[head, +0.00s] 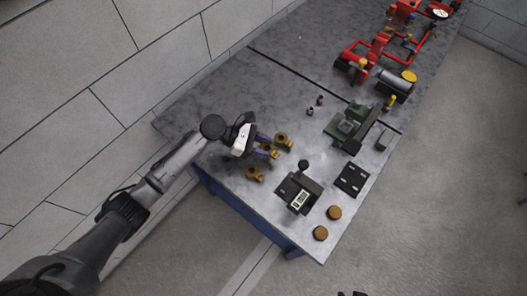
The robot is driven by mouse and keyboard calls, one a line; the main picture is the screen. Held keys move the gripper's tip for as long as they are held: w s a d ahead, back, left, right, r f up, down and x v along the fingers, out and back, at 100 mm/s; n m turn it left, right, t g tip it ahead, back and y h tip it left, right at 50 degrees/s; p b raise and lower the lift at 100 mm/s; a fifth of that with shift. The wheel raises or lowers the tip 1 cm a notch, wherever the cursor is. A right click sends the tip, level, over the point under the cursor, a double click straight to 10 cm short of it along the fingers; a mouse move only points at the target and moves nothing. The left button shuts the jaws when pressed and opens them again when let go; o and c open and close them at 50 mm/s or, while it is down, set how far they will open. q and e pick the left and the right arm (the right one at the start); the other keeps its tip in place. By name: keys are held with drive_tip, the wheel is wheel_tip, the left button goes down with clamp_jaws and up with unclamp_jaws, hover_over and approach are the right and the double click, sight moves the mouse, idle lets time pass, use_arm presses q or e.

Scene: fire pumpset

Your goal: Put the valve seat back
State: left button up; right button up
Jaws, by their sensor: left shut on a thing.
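My left gripper (271,146) has purple fingers and reaches in from the left, low over the near end of the grey bench. It is shut on a small brass-coloured part at its fingertips, mostly hidden by the fingers; I cannot tell for sure that this is the valve seat. A brass fitting (284,139) lies just beyond the fingertips. Another brass fitting (254,174) stands apart from the gripper, nearer the bench's edge. My right gripper does not show.
On the grey bench (230,95) are a dark device with a display (299,195), a black plate (352,179), two brass discs (334,212) and a green vise-like fixture (345,124). Red pump pipework (362,60) stands at the far end.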

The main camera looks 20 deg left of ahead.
use_arm(q)
drive_tip(key=shift+d+f+b, duration=0.1)
drive_tip(key=shift+f+b, duration=0.25)
drive_tip(key=shift+f, duration=1.25)
drive_tip(key=shift+f, duration=0.15)
drive_tip(key=o, duration=1.2)
drive_tip(key=shift+c, duration=0.2)
drive_tip(key=shift+r, duration=0.2)
drive_tip(key=p+v, duration=0.1)
drive_tip(key=v, duration=1.1)
